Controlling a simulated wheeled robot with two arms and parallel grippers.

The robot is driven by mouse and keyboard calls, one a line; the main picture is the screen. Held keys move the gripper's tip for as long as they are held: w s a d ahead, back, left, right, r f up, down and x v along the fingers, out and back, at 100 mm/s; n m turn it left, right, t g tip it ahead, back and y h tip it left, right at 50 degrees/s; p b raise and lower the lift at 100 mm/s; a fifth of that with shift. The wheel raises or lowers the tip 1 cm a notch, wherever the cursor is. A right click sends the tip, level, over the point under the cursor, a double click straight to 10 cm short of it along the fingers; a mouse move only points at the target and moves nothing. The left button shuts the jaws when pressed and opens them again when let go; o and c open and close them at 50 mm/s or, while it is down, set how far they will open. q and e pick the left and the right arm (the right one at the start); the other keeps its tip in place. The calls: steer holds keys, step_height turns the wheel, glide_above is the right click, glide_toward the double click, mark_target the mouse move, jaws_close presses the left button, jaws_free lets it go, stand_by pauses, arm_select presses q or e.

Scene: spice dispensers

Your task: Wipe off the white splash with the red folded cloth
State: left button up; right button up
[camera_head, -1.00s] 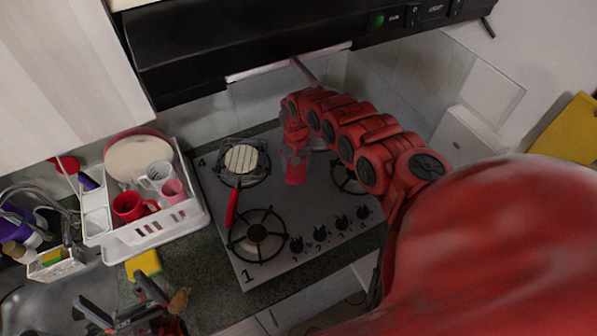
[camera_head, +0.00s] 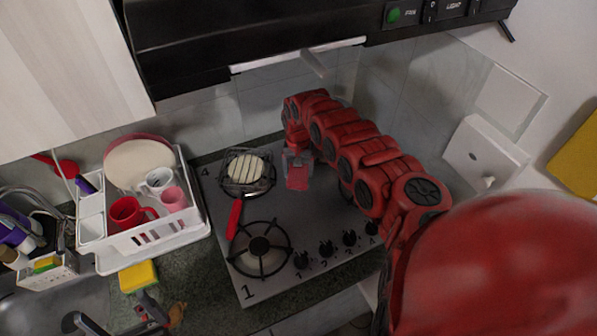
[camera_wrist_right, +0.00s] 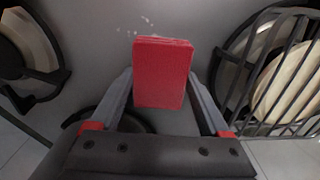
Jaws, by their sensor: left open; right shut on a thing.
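The red folded cloth (camera_head: 298,177) is at the middle of the grey stovetop, between the burners. My right gripper (camera_wrist_right: 161,80) is shut on the cloth, one finger on each side of it. The cloth is close over the stovetop; whether it touches is hard to tell. The white splash (camera_wrist_right: 147,27) shows as small white specks just beyond the cloth's far edge in the right wrist view. I cannot make it out in the head view. My left gripper (camera_head: 120,317) is open and empty at the bottom left, partly cut off by the frame.
A dish rack (camera_head: 160,237) with mugs stands left of the stove (camera_head: 285,217). A yellow sponge (camera_head: 138,277) lies in front of it. A black hood (camera_head: 300,40) hangs above.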

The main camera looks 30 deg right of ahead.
step_height(320, 180, up, 6)
steer(key=p, duration=0.5)
steer(key=shift+f, duration=0.15)
step_height(320, 180, up, 3)
steer(key=shift+f+p, duration=0.15)
steer(key=shift+p, duration=0.95)
steer(key=shift+r+p, duration=0.3)
steer(key=shift+r, duration=0.05)
steer(key=shift+f, duration=0.1)
